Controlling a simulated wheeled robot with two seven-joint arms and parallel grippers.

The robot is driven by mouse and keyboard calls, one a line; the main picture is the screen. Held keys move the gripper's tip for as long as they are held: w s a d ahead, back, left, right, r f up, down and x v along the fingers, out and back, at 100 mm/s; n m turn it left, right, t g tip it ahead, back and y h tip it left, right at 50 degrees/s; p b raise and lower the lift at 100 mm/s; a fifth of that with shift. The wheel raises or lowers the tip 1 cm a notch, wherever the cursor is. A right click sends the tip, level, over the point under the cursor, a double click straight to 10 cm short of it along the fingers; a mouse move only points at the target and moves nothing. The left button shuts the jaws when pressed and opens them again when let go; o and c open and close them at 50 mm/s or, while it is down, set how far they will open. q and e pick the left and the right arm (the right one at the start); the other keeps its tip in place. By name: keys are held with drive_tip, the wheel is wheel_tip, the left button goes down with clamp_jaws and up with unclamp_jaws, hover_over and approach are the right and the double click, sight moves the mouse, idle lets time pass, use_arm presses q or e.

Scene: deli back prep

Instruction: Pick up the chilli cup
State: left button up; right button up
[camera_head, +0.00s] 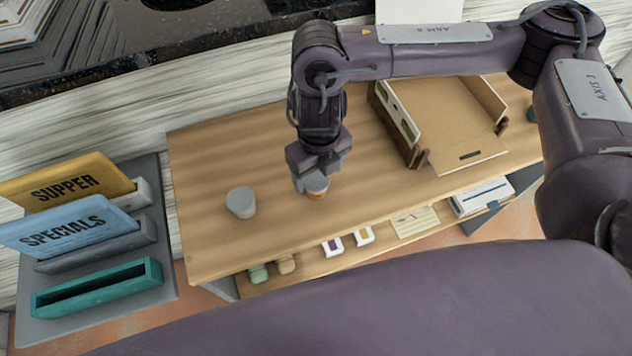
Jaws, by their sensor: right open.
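My right gripper (309,182) points down over the wooden table and is open. Its fingers are at a small cup (317,194) with a grey top and an orange-brown side, which they partly hide. I cannot tell whether the fingers touch it. A second cup, plain grey (241,203), stands apart to the left on the same table. No label is readable on either cup, so I cannot tell by writing which is the chilli cup. My left gripper is not in view.
A cardboard-coloured open box (450,115) stands on the table (205,240) to the right. A lower shelf holds small cups (287,264), labelled containers and papers. At left, a grey stand holds SUPPER (65,183) and SPECIALS (65,228) signs and a teal tray (95,287).

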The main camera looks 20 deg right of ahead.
sight(316, 179)
drive_tip(key=f, duration=0.3)
drive_tip(key=shift+w+a+f, duration=0.15)
drive_tip(key=shift+w+f, duration=0.15)
drive_tip(key=shift+f, duration=0.4)
drive_tip(key=c, duration=0.4)
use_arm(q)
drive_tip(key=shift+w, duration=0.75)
use_arm(e)
drive_tip(key=c, duration=0.5)
